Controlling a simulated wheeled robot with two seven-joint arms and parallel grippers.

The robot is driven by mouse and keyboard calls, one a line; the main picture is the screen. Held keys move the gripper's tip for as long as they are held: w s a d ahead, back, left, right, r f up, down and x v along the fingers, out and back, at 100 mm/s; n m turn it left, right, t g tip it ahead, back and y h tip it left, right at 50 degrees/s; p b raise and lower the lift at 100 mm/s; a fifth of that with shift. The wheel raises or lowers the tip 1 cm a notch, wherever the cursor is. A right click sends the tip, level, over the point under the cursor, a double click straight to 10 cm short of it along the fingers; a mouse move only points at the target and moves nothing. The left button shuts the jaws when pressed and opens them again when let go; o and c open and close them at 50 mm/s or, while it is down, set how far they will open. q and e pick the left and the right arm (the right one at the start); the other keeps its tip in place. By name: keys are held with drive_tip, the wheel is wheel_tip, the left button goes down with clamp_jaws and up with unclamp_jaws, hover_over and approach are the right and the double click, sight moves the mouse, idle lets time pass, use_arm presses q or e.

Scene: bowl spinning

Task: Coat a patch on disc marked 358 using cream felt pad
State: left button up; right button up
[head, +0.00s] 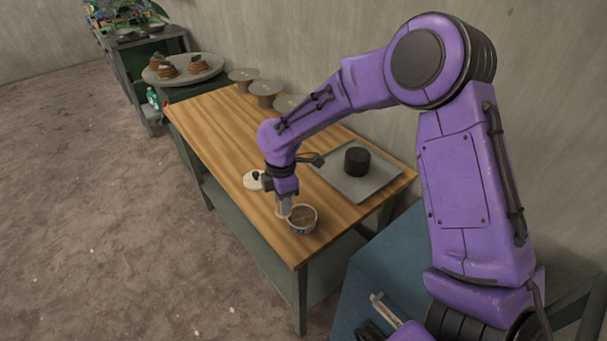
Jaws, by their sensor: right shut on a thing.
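My right gripper (284,211) reaches down over the front part of the wooden table. It is shut at the left rim of a small pale bowl (302,230) with a brown inside; its pale fingertips overlap that rim, and the exact grip is too small to see. A round cream piece with a dark knob (252,182), which looks like the felt pad, lies on the table just left of the gripper, partly hidden by it. Several grey discs (243,75) stand along the table's back edge; no number is readable on them.
A grey tray (343,189) holding a black cylinder (357,161) lies right of my arm. A round board (209,62) with brown stacked pieces stands beyond the table's far end. A blue cabinet (370,285) is at the lower right. The table's left half (212,115) is clear.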

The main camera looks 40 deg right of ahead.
use_arm(q)
wheel_tip(320, 180, up, 6)
drive_tip(key=r+p, duration=0.1)
drive_tip(key=p, duration=0.4)
use_arm(e)
drive_tip(key=d+n, duration=0.6)
drive_tip(key=n, duration=0.7)
drive_tip(key=f+b, duration=0.6)
drive_tip(key=shift+w+d+f+b, duration=0.1)
drive_tip(key=shift+w+f+b, duration=0.1)
drive_tip(key=shift+w+b, duration=0.1)
use_arm(q)
wheel_tip(320, 180, down, 7)
use_arm(e)
drive_tip(key=shift+r, duration=0.1)
drive_tip(key=shift+s, duration=0.1)
use_arm(q)
drive_tip(key=shift+f, duration=0.2)
use_arm(e)
drive_tip(key=shift+f, duration=0.5)
use_arm(q)
drive_tip(key=shift+r, duration=0.25)
drive_tip(key=shift+r, duration=0.1)
